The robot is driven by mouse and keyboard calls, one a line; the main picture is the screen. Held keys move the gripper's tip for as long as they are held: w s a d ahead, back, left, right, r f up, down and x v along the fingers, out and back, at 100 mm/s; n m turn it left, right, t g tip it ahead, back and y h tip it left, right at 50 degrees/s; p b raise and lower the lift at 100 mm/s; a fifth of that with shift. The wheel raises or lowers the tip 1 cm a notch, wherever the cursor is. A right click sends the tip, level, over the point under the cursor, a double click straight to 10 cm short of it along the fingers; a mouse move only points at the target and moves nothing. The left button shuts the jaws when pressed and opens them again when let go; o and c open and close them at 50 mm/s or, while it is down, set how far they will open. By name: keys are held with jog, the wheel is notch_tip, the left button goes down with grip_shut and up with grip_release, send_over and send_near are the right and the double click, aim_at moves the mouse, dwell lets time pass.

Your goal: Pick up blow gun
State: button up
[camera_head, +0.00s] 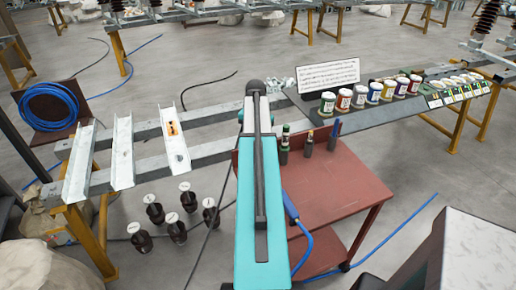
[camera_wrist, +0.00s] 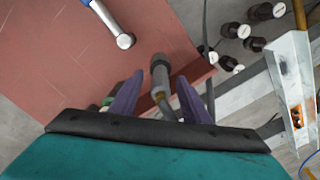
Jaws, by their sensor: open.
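In the wrist view my gripper (camera_wrist: 160,98) is open, with its two purple fingers apart above the red table's edge. A grey cylindrical thing (camera_wrist: 160,72) shows between and beyond the fingertips; I cannot tell whether they touch it. A blue-handled tool with a silver end (camera_wrist: 106,22), which looks like the blow gun, lies on the table at the upper left, apart from the fingers. In the head view its blue handle (camera_head: 290,207) shows right of my arm, with a blue hose running down from it. There my arm hides my gripper.
The red table (camera_head: 345,185) carries a few upright tools (camera_head: 308,145) near its far edge. Metal beams (camera_head: 123,150) lie on a frame at the left. Several black insulator pieces (camera_head: 155,210) stand on the floor. Paint cans (camera_head: 343,100) line a shelf behind.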

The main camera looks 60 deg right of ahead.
jog(key=shift+f+p, duration=0.35)
jog(key=shift+f, duration=0.9)
grip_shut()
jog(key=shift+r, duration=0.1)
jog(key=shift+r+b, duration=1.55)
jog(key=shift+r, duration=3.35)
